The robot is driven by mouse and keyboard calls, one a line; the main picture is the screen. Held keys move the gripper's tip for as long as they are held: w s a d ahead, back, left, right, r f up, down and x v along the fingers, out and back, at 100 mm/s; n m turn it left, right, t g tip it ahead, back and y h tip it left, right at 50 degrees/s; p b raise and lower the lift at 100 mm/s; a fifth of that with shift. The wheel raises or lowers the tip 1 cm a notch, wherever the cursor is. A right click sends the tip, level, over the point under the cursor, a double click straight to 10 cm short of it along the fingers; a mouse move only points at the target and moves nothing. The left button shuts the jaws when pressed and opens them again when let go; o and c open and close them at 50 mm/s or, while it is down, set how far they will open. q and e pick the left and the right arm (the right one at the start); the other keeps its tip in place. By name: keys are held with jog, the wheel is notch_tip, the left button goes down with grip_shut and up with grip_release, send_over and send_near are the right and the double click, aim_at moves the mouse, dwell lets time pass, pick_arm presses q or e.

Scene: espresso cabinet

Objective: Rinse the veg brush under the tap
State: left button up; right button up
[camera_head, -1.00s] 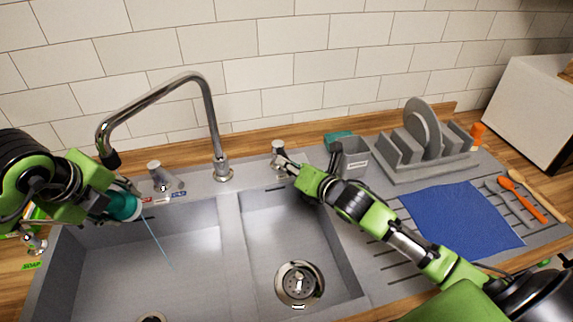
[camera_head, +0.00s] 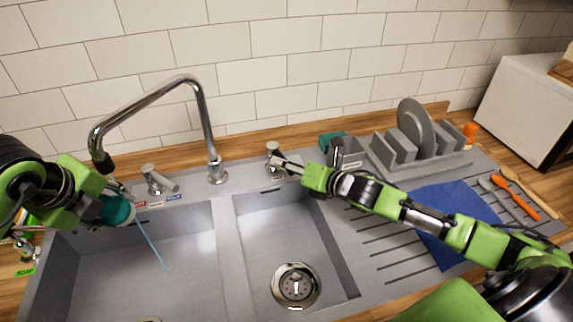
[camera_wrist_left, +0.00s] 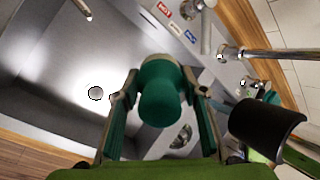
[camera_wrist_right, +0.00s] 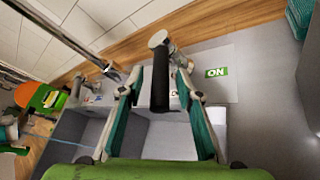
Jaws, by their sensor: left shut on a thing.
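The veg brush (camera_wrist_left: 160,90), teal and rounded, is in my left gripper (camera_wrist_left: 164,100), whose fingers are shut on it. In the head view my left gripper (camera_head: 112,196) holds it over the left basin, just below the spout of the tap (camera_head: 185,85). A thin blue streak (camera_head: 152,245) slants from the brush into the basin; I cannot tell whether it is water. My right gripper (camera_wrist_right: 163,100) is open, its fingers apart on either side of the dark lever (camera_wrist_right: 160,82), beside a green ON label (camera_wrist_right: 216,72).
A mixer lever (camera_head: 158,180) with hot and cold labels stands between the spout and basin divider. The right basin (camera_head: 285,235) is empty. A dish rack (camera_head: 425,158) with a plate, a blue cloth (camera_head: 445,205) and utensils (camera_head: 515,195) occupy the drainboard.

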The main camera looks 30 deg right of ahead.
jog(key=shift+s+d+r, duration=0.1)
jog(key=shift+s+d, duration=0.2)
jog(key=shift+s, duration=0.3)
jog(key=v, duration=1)
jog(key=shift+s+r, duration=0.25)
dwell(0.6)
